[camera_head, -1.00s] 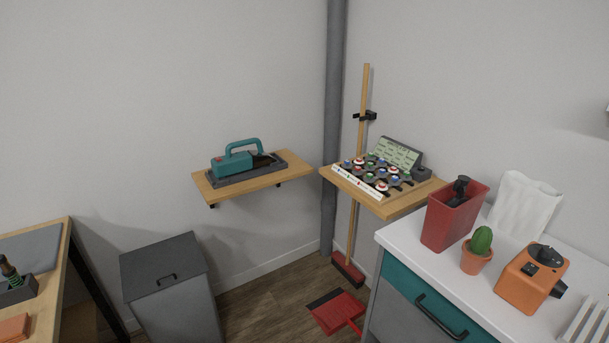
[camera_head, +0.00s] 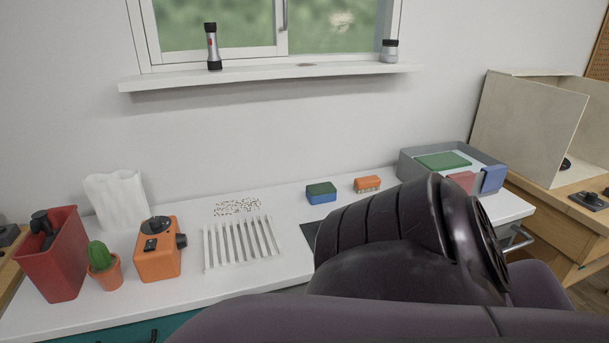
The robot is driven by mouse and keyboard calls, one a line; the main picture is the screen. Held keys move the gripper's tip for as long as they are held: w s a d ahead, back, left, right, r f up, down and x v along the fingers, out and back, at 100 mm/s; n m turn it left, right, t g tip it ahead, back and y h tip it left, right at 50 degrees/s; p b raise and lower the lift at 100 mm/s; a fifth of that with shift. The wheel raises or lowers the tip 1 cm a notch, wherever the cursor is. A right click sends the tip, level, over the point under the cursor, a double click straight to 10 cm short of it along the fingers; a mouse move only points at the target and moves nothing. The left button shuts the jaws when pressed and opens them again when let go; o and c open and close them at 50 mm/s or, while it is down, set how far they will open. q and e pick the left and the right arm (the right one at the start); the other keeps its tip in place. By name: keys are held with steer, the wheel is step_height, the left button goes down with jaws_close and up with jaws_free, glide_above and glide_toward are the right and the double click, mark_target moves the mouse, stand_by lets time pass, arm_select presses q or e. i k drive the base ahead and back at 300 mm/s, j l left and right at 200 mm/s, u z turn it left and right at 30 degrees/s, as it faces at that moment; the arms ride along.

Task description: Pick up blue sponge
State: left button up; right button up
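A small sponge (camera_head: 321,193) with a green top and a blue lower part lies on the white counter, right of the white slatted rack. A plain blue block (camera_head: 493,179) that may also be a sponge stands at the right front of the grey tray. My own dark arm or body part covers the lower right of the view and hides part of the counter. Neither gripper is in view.
On the counter (camera_head: 205,292) are a red bin (camera_head: 52,256), a cactus pot (camera_head: 104,267), an orange device (camera_head: 158,250), a white rack (camera_head: 240,243), an orange brush (camera_head: 367,184) and a grey tray (camera_head: 412,171). A windowsill (camera_head: 270,75) runs above.

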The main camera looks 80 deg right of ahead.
mark_target(324, 192)
steer(key=z, duration=2.55)
